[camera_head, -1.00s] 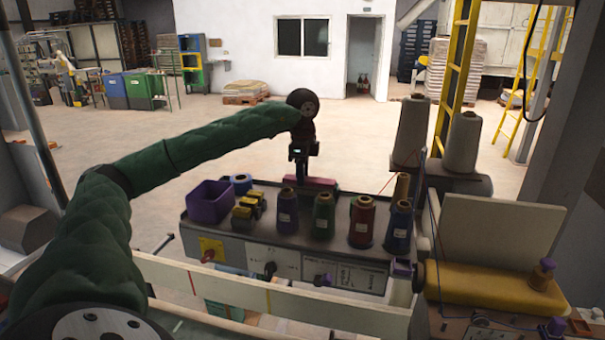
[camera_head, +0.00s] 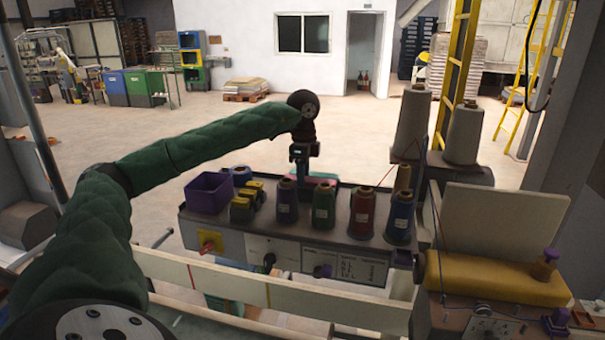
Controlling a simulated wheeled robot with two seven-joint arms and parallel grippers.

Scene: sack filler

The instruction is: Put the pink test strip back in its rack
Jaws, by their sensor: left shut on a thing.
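My left gripper (camera_head: 303,177) points down at the far edge of the grey machine top, behind the row of thread cones. It is shut at a pink piece (camera_head: 322,179), which I take to be the pink test strip. The piece is mostly hidden by the gripper and the cones. A little teal shows beside the pink; I cannot tell whether this is part of a rack. No rack can be made out clearly. My right gripper is not in view.
Several thread cones, such as the green one (camera_head: 323,205), stand in front of the gripper. A purple bin (camera_head: 208,194) and yellow-black pieces (camera_head: 243,206) are at the left. Tall grey cones (camera_head: 463,140) rise at the right. A pale rail (camera_head: 270,293) crosses in front.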

